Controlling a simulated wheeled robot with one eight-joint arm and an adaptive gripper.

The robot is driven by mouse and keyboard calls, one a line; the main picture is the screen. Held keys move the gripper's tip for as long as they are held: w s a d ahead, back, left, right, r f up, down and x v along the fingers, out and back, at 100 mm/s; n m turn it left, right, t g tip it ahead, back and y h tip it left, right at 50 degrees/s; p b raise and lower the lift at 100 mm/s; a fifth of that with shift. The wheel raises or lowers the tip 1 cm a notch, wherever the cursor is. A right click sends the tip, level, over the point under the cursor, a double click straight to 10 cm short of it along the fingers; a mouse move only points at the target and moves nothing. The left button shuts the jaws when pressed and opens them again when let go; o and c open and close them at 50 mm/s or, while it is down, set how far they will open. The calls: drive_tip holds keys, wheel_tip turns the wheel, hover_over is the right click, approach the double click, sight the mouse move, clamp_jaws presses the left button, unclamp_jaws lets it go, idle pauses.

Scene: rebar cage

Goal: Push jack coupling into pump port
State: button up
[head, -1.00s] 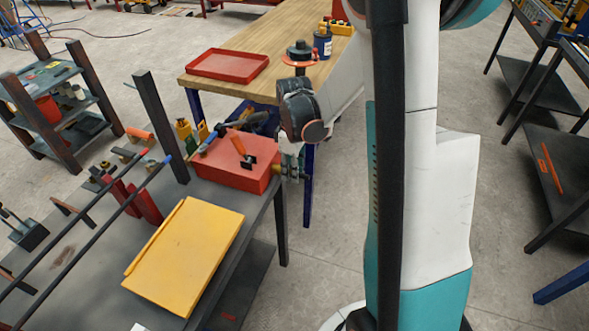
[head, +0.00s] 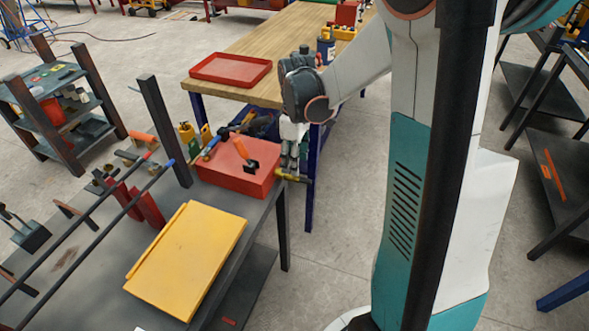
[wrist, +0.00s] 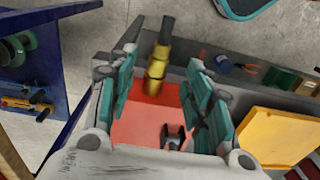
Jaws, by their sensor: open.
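The pump is a red box (head: 232,177) with an orange lever on top, at the bench edge. A brass fitting (head: 292,177) sticks out level from its right side. In the wrist view this brass fitting (wrist: 155,80) runs out from the red box (wrist: 145,122) to a darker end. I cannot tell where port ends and coupling begins, or how deep either sits. My gripper (head: 291,160) points down at the fitting. In the wrist view my gripper (wrist: 160,85) is open, its teal-padded fingers either side of the brass, with gaps. Nothing is held.
A yellow panel (head: 190,258) lies on the dark bench in front of the pump. Long dark bars (head: 90,240) run along the bench's left. A wooden table (head: 250,65) with a red tray (head: 230,70) stands behind. The floor right of the bench is open.

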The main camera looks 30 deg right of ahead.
wheel_tip(320, 180, up, 6)
idle(0.4)
idle(0.3)
